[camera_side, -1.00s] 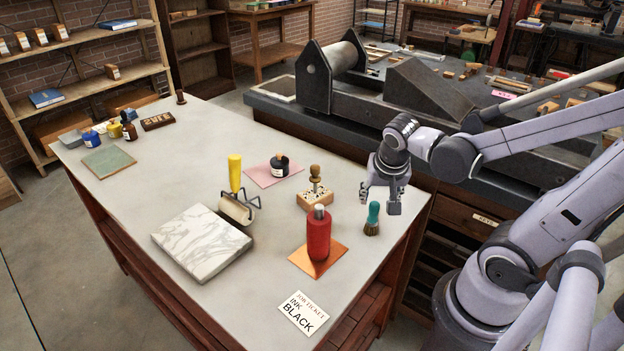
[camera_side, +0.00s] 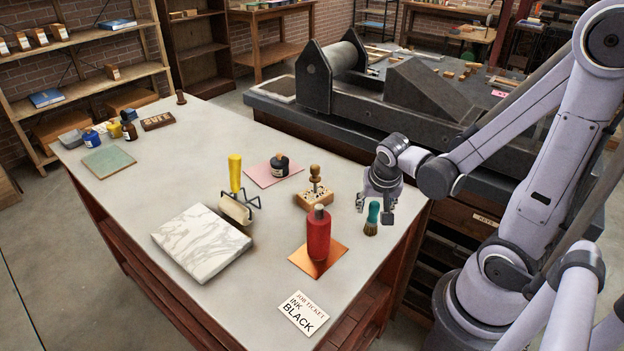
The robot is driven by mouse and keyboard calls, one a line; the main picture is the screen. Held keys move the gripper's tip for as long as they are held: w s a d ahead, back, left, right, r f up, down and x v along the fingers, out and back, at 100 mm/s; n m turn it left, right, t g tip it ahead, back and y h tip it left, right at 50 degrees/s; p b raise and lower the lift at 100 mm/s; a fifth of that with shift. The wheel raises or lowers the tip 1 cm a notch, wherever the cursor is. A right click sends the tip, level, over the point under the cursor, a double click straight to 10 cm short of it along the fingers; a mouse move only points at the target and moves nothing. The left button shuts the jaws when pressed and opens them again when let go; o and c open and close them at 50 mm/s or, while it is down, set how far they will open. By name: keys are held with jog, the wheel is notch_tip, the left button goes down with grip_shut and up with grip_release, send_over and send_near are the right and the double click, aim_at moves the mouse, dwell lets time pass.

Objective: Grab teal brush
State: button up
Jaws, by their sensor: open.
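The teal brush (camera_side: 373,212) stands upright on the grey table top near its right edge, teal handle up and dark bristles down. My gripper (camera_side: 375,206) is open and points down over the brush. Its two fingers show to the left and right of the teal handle in this view. I cannot tell whether either finger touches the handle.
A red bottle (camera_side: 318,234) on a copper sheet (camera_side: 332,259) stands left and in front of the brush. A wooden block with a knobbed tool (camera_side: 313,192) is close on the left. The black press (camera_side: 400,90) stands behind the table.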

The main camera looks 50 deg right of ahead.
grip_shut()
jog(key=shift+r, duration=0.2)
dwell(0.3)
